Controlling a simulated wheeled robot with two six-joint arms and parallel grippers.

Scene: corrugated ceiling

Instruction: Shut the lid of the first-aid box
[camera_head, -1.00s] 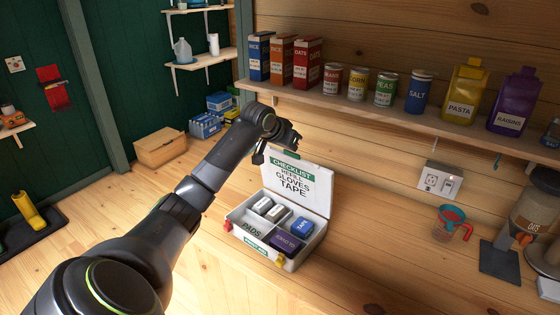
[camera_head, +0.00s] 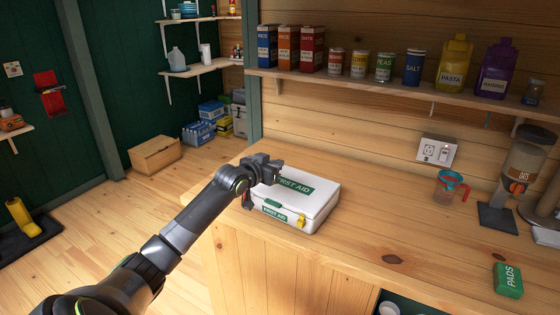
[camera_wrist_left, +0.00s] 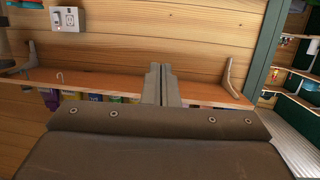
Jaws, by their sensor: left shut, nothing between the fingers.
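The white first-aid box (camera_head: 318,208) stands on the wooden counter with its lid (camera_head: 315,188) down flat over it. Green FIRST AID labels show on the lid and on the front. A yellow latch (camera_head: 301,221) is at the right of the front; a red part shows at the left, partly behind my arm. My left gripper (camera_head: 276,163) is shut and empty at the lid's back left edge; I cannot tell whether it touches. Its closed fingers also show in the left wrist view (camera_wrist_left: 161,84). My right gripper is not in view.
A green PADS pack (camera_head: 508,280) lies on the counter at the front right. The counter right of the box is clear.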

